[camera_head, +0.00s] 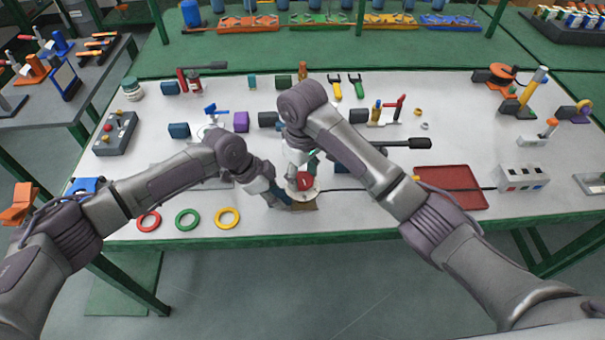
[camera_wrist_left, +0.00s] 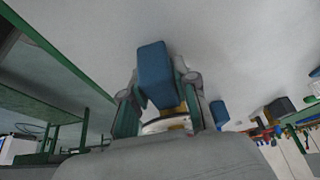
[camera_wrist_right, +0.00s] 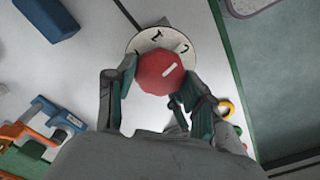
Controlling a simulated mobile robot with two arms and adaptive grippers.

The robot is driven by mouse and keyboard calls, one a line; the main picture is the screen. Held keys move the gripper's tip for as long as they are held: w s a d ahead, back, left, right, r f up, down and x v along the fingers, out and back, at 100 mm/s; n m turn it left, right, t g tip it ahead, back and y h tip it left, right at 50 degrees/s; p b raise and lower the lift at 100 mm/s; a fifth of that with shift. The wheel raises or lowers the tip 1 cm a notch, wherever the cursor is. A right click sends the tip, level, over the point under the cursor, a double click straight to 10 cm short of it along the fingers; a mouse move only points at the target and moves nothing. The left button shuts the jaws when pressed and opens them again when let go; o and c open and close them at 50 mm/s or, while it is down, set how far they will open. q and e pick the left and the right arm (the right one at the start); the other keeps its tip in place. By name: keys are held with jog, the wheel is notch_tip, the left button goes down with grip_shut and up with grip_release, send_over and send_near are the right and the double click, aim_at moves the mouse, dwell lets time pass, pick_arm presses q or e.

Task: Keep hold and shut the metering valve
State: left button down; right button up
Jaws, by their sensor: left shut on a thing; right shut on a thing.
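The metering valve has a red knob (camera_head: 305,181) over a white dial at the front middle of the table. In the right wrist view the faceted red knob (camera_wrist_right: 160,73) bears a short white mark, and the dial (camera_wrist_right: 147,40) shows a 1 and a 2. My right gripper (camera_wrist_right: 152,88) is shut on the knob from above. My left gripper (camera_wrist_left: 163,88) is shut on a blue block (camera_wrist_left: 153,62), with the white disc and a brass part (camera_wrist_left: 180,122) just behind it. Whether the block belongs to the valve is unclear. The left fingertips are partly hidden in the head view.
Red, green and yellow rings (camera_head: 187,219) lie at the front left. A red tray (camera_head: 450,187) and a white socket box (camera_head: 522,178) stand to the right, with a black cable (camera_head: 345,189) running between valve and box. Several blocks and tools stand behind my arms.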

aim_at(302, 178)
jog(key=shift+m, duration=0.8)
jog(key=o, duration=1.2)
jog(key=shift+r, duration=0.1)
pick_arm(q)
jog(key=c, duration=0.8)
grip_release()
pick_arm(e)
notch_tip(302, 178, up, 12)
jog(key=shift+f, duration=0.1)
